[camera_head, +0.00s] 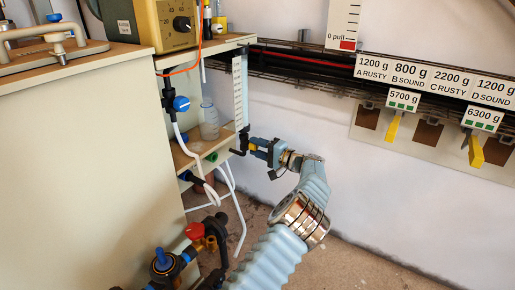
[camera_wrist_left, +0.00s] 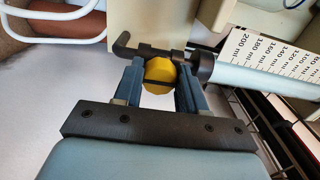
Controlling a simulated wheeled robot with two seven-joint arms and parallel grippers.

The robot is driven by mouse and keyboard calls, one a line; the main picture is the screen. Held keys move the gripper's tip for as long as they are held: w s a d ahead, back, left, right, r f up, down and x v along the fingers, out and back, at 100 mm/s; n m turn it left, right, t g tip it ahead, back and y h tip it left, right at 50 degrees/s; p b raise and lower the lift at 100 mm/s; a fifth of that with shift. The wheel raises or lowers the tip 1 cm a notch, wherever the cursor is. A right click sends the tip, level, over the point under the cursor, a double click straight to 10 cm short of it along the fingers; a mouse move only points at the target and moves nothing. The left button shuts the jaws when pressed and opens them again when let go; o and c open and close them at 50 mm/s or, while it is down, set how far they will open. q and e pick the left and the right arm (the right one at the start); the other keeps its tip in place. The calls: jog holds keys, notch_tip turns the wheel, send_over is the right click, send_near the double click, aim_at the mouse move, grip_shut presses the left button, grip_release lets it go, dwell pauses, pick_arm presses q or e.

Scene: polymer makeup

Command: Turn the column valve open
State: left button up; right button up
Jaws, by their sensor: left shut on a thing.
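The column (camera_head: 239,92) is a narrow upright tube with a graduated scale, at the right end of the bench shelving. In the left wrist view the column (camera_wrist_left: 225,72) has a white scale marked in ml and a black fitting with a bent black outlet (camera_wrist_left: 125,45). The yellow round valve knob (camera_wrist_left: 160,75) sits on this fitting. My left gripper (camera_wrist_left: 161,82) is shut on the knob, one blue finger on each side. In the head view the left gripper (camera_head: 262,147) is at the column's lower end, where the knob is mostly hidden.
White hoses (camera_head: 235,205) hang below. A dial box (camera_head: 172,24) sits on the bench. A rail with weight labels (camera_head: 435,80) runs along the wall. Open floor lies at lower right.

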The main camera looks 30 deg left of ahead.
pick_arm(q)
jog(key=o, duration=1)
jog(key=shift+o, duration=0.2)
jog(key=s+d+p, duration=0.1)
jog(key=d+p, duration=0.1)
jog(key=d, duration=1.2)
